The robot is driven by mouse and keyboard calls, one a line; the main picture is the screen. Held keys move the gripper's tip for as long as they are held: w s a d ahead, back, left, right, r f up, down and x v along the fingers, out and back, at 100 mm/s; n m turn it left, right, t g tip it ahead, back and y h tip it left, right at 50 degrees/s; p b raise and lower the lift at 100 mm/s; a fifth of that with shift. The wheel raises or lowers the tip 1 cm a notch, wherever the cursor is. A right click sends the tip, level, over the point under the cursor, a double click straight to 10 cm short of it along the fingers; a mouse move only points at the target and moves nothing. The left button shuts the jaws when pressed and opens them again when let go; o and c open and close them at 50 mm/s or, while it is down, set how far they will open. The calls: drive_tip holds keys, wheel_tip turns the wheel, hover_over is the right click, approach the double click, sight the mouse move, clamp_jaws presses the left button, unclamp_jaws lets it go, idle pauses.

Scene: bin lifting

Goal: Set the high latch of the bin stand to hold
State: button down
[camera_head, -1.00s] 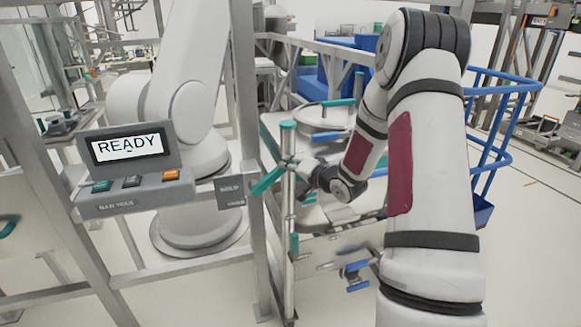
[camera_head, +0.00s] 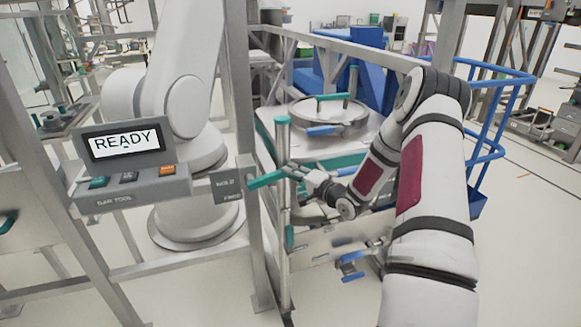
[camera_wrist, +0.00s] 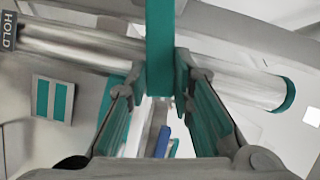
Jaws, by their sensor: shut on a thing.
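The high latch has a teal lever (camera_head: 266,180) on an upright metal post (camera_head: 283,210) with a teal cap. The lever points left and slightly down, its free end close to the HOLD/FREE plate (camera_head: 228,187). My gripper (camera_head: 290,172) is at the lever's post end. In the wrist view the teal lever (camera_wrist: 160,45) runs between my two fingers (camera_wrist: 163,95), which are shut on it. The metal post (camera_wrist: 75,45) crosses behind it, and part of the HOLD plate (camera_wrist: 9,32) shows at the left edge. The exact finger contact is partly hidden.
A grey box (camera_head: 130,165) with a READY screen stands left, by a metal frame upright (camera_head: 241,90). A round lidded bin (camera_head: 325,118) is behind the post. A blue latch (camera_head: 350,268) sits lower down. A blue rail (camera_head: 500,76) is at right.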

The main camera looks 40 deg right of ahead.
drive_tip(key=shift+d+f+m+t+b, duration=0.2)
drive_tip(key=shift+f+m+t+b, duration=0.25)
drive_tip(key=shift+f+m, duration=1.05)
drive_tip(key=shift+f, duration=0.25)
drive_tip(key=c, duration=1.4)
unclamp_jaws()
drive_tip(key=shift+n, duration=0.3)
drive_tip(key=shift+s, duration=0.1)
drive_tip(key=s+d, duration=0.1)
drive_tip(key=s, duration=1)
drive_tip(key=shift+s+d, duration=0.15)
drive_tip(key=shift+s, duration=0.25)
